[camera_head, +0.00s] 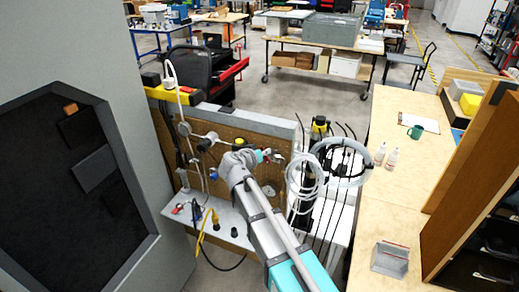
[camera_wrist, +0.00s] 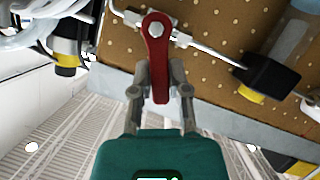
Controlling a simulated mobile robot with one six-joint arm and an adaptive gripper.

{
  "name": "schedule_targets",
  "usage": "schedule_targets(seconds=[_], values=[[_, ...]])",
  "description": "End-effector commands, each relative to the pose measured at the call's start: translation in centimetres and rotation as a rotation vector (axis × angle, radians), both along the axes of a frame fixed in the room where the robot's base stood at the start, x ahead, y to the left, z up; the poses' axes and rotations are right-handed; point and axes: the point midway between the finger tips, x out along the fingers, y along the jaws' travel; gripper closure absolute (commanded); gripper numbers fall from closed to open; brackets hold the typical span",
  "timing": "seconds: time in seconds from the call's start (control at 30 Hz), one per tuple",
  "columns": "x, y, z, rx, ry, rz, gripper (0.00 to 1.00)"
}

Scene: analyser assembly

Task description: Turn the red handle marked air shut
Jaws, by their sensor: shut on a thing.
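The red handle (camera_wrist: 158,45) shows in the wrist view on a metal valve with a thin pipe (camera_wrist: 212,50) in front of a perforated brown board (camera_wrist: 215,20). Its round pivot end is at the top and its lever points down in the picture, at an angle across the pipe. My gripper (camera_wrist: 159,92) is shut on the lever's lower end, one finger on each side. No "air" marking is readable. In the head view my gripper (camera_head: 240,158) is at the board, and the handle cannot be made out clearly there.
A black and yellow part (camera_wrist: 268,78) sits right of the handle in the wrist view. In the head view, coiled clear hoses (camera_head: 305,180) hang right of my arm. A grey shelf (camera_head: 215,222) with cables lies below the board. A large grey cabinet (camera_head: 60,60) stands left.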

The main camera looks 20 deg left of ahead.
Motion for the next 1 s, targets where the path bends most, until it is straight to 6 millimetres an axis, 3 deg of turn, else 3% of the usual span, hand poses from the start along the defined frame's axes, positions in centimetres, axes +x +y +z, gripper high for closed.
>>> schedule_targets(seconds=[0.5, 1.0], values=[[-0.3, -1.8, 0.2, 0.380, -0.022, -0.005, 1.00], [-0.2, -1.9, 0.3, 0.441, -0.027, -0.004, 1.00]])
